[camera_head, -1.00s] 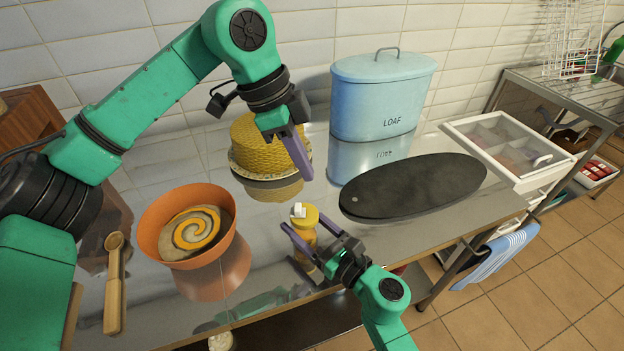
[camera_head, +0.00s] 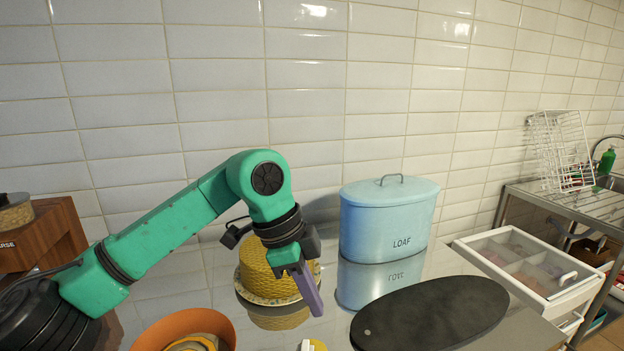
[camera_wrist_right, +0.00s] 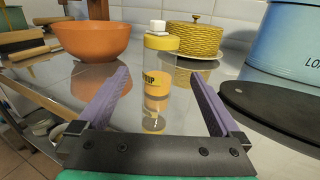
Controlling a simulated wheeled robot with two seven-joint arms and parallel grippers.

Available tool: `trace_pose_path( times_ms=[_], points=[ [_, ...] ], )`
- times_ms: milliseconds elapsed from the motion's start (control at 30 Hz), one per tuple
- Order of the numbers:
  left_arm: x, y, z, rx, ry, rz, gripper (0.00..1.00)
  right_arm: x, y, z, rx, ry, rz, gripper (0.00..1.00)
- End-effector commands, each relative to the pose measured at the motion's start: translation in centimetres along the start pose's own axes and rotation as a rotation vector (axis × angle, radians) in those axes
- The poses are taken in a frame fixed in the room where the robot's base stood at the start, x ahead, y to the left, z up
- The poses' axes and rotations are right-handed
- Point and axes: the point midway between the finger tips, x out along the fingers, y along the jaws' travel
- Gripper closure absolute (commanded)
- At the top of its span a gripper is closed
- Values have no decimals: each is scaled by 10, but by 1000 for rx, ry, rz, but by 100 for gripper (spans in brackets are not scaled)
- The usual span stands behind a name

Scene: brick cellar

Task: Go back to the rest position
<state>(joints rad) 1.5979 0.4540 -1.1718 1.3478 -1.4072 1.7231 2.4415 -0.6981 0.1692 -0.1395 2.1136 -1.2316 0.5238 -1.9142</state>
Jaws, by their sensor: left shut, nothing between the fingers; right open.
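My left gripper (camera_head: 311,290) is shut and empty, pointing down in front of the yellow woven basket (camera_head: 256,268) in the head view. My right gripper (camera_wrist_right: 165,98) is out of the head view; in the right wrist view its purple fingers are spread wide. A clear bottle with a yellow collar and white cap (camera_wrist_right: 160,75) stands upright on the counter between or just beyond those fingers, with a gap to each side. Only its top (camera_head: 313,345) shows at the bottom edge of the head view.
An orange bowl (camera_head: 186,326) stands at lower left. A blue LOAF tin (camera_head: 388,218) and a dark oval board (camera_head: 430,315) are to the right. A drawer unit with a clear lid (camera_head: 524,262) and a wire rack (camera_head: 562,150) stand further right. The tiled wall closes the back.

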Motion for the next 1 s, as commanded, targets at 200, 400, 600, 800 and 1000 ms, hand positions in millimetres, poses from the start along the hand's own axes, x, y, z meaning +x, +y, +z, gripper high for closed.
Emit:
trace_pose_path(
  times_ms=[200,400,600,800,1000],
  points=[
    [0,0,0,0,0,0,100,-27,0,0,0,0,0,0],
    [0,0,0,0,0,0,100,-28,0,0,-2,0,0,0],
    [-25,0,-9,0,0,-1,100,-27,0,26,-1,-1,0,0],
    [-64,0,-22,0,0,0,100,-27,0,67,-1,0,0,0],
    [-88,0,-31,0,0,0,100,-27,0,93,-1,0,0,0]
  ],
)
